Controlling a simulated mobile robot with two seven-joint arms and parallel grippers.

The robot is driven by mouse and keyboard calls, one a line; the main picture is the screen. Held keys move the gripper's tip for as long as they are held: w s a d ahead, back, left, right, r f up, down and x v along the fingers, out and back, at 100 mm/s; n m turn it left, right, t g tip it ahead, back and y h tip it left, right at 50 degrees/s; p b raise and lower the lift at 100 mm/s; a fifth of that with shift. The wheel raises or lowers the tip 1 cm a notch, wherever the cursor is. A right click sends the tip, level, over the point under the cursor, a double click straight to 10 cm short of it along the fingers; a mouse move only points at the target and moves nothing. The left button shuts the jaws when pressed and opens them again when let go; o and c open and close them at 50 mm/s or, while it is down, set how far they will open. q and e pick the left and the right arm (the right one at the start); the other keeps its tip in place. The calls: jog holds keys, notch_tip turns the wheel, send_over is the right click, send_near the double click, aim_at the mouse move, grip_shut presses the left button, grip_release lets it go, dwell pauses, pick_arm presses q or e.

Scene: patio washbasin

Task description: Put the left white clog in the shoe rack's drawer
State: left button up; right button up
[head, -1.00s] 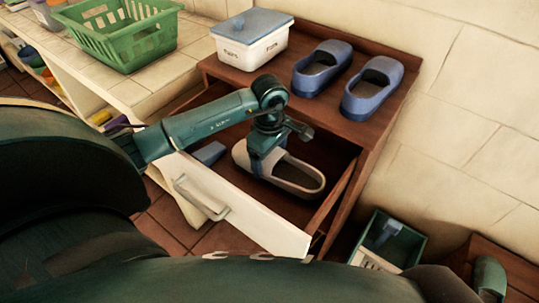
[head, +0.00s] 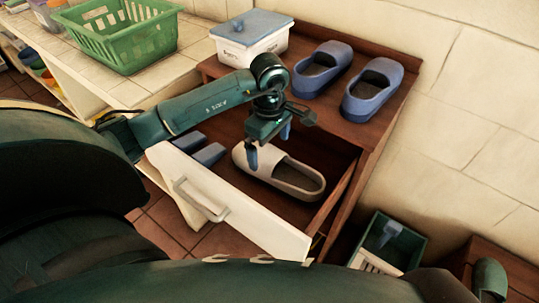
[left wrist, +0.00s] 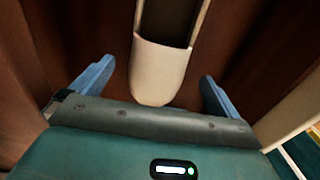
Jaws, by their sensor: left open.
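A white clog (head: 268,168) with a dark inside lies in the shoe rack's (head: 375,128) pulled-out drawer (head: 270,228). The drawer has a white front with a handle. My left gripper (head: 268,146) is open and empty, above the toe end of the clog. In the left wrist view, the clog's rounded toe (left wrist: 160,72) points toward my gripper (left wrist: 157,88) and lies between the lines of its two blue fingers, apart from both. No second white clog is seen. My right gripper is not in view.
Two blue clogs (head: 320,68) (head: 372,90) and a lidded white box (head: 250,45) stand on the rack top. Two blue pieces (head: 208,154) lie at the drawer's left. A green basket (head: 125,40) stands on the counter. A dark green bin (head: 390,240) stands right of the rack.

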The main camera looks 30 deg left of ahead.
aim_at(270, 155)
pick_arm(q)
notch_tip(270, 155, up, 6)
jog(key=shift+r, duration=0.7)
